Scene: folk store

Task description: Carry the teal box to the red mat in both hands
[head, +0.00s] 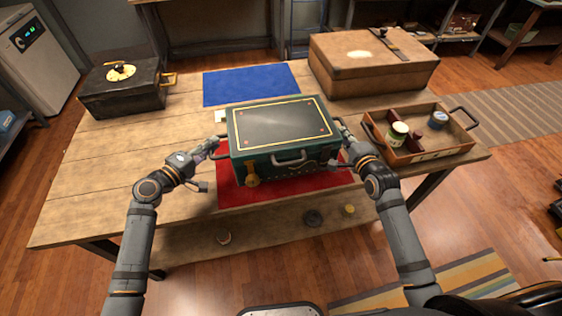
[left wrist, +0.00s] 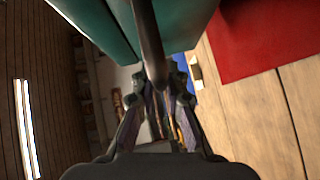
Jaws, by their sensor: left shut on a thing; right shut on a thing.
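The teal box (head: 281,130) has a dark lid with a yellow border and a front handle. In the head view it is in front of me, over the red mat (head: 232,188), covering much of it. I cannot tell whether it touches the mat there. My left gripper (head: 212,150) is shut on the box's left side handle (left wrist: 147,35). My right gripper (head: 345,140) is shut at the box's right side; its fingertips are partly hidden.
A blue mat (head: 250,85) lies behind the box. A brown case (head: 370,70) stands at the back right, and a wooden tray (head: 440,151) with jars is close to the right gripper. A black box (head: 122,90) is at the back left. The table's left part is clear.

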